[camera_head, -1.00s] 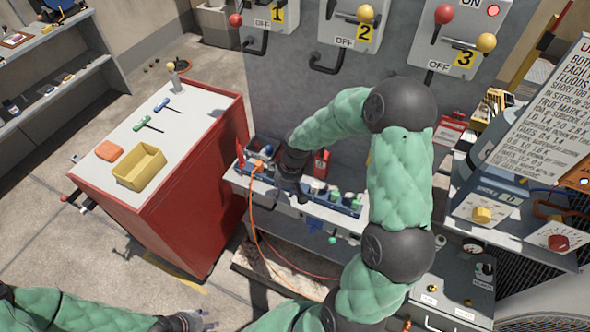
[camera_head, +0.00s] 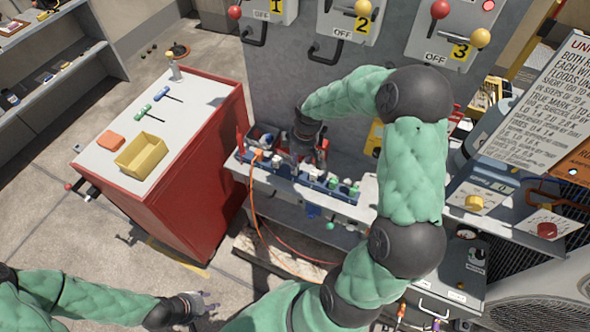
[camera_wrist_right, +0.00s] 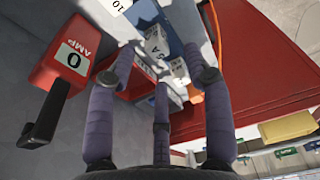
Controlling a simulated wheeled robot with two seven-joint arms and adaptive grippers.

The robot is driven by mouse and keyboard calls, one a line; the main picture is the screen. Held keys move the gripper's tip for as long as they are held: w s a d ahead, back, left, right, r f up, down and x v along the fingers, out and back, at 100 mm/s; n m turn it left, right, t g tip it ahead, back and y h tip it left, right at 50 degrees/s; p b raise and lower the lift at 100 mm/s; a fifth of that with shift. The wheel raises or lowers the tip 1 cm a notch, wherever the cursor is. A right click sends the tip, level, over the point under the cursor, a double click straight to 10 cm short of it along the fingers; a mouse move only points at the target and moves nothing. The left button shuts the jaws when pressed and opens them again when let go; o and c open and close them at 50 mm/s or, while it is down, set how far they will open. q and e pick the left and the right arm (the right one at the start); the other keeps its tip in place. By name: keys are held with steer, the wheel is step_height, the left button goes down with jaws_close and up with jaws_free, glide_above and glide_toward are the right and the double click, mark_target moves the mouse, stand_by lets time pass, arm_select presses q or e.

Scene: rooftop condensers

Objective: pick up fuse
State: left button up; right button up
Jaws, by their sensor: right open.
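White and green-topped blocks (camera_head: 336,183) that look like fuses stand in a blue tray (camera_head: 285,183) on the bench. In the right wrist view, white labelled blocks (camera_wrist_right: 157,42) sit in blue holders beyond the fingers; which one is the fuse I cannot tell. My right gripper (camera_head: 308,158) is over the back of the tray and hides part of it. In the right wrist view its fingers (camera_wrist_right: 162,75) are spread, with nothing held between them. My left gripper (camera_head: 205,303) is low at the front, away from the bench; its fingers are too small to judge.
An orange cable (camera_head: 253,205) hangs off the bench front. A red cabinet (camera_head: 190,185) with a yellow bin (camera_head: 141,155) stands left. Lever switches (camera_head: 349,20) are on the panel behind.

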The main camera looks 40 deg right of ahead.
steer(key=f, duration=0.2)
steer(key=w+f+b, duration=0.1)
steer(key=f, duration=0.1)
steer(key=shift+w+f, duration=0.15)
steer(key=shift+f, duration=0.2)
steer(key=c, duration=1)
steer(key=shift+r, duration=0.15)
steer(key=shift+r, duration=0.6)
steer(key=shift+o, duration=0.2)
steer(key=s+a+r+p, duration=0.2)
steer(key=s+a+r, duration=0.1)
steer(key=r, duration=0.4)
steer(key=shift+a+r, duration=0.15)
steer(key=s+a+r, duration=0.1)
steer(key=s+a, duration=0.1)
steer(key=s+a+r+p, duration=0.1)
steer(key=s+a, duration=0.1)
steer(key=s+a+r, duration=0.1)
steer(key=a+r, duration=0.1)
steer(key=shift+s+a+p, duration=0.25)
steer(key=shift+s+p, duration=0.05)
steer(key=shift+s, duration=0.1)
jaws_close()
steer(key=shift+s+a+r, duration=0.15)
steer(key=shift+s+a, duration=0.15)
